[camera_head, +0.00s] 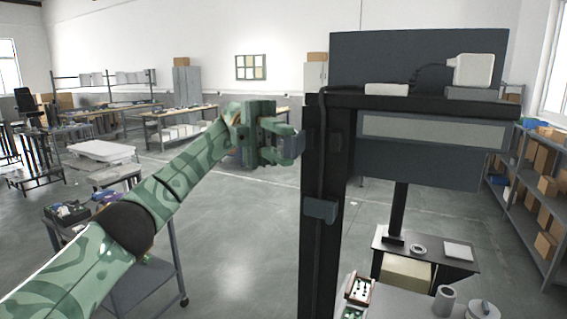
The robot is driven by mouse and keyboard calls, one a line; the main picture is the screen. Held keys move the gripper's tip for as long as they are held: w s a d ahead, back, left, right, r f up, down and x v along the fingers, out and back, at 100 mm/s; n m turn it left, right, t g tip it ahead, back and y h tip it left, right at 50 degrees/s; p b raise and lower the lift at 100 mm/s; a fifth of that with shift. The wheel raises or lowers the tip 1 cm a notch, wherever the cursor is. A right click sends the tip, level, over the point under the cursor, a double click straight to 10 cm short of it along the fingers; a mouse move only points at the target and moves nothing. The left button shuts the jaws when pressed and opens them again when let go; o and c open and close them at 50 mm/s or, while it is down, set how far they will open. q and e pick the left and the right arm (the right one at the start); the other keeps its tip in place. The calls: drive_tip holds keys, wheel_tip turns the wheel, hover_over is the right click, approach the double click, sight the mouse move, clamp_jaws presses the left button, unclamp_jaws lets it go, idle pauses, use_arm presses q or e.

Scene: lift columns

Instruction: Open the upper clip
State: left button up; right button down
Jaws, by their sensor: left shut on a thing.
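A dark upright lift column (328,255) stands right of centre, with a black cable running down its front. The upper clip (299,142), a grey piece at the column's left edge, is mostly hidden by my left gripper (288,146). The green-patterned left gripper reaches in from the left and is shut on this clip. The lower clip (320,209) is a grey block around the cable farther down the column, and it looks closed. My right gripper is not in view.
A dark shelf (430,103) with a white device (474,70) extends right from the column. A cart (140,285) stands below my left arm. Lower right are a dark table (455,262) and a grey surface. Open floor lies left of the column.

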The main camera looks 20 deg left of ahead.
use_arm(q)
drive_tip(key=shift+w+a+m+g+y+b, duration=0.1)
drive_tip(key=shift+m+g+y+b, duration=0.3)
drive_tip(key=shift+g+b, duration=0.1)
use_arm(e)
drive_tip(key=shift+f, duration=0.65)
use_arm(q)
drive_tip(key=o, duration=1)
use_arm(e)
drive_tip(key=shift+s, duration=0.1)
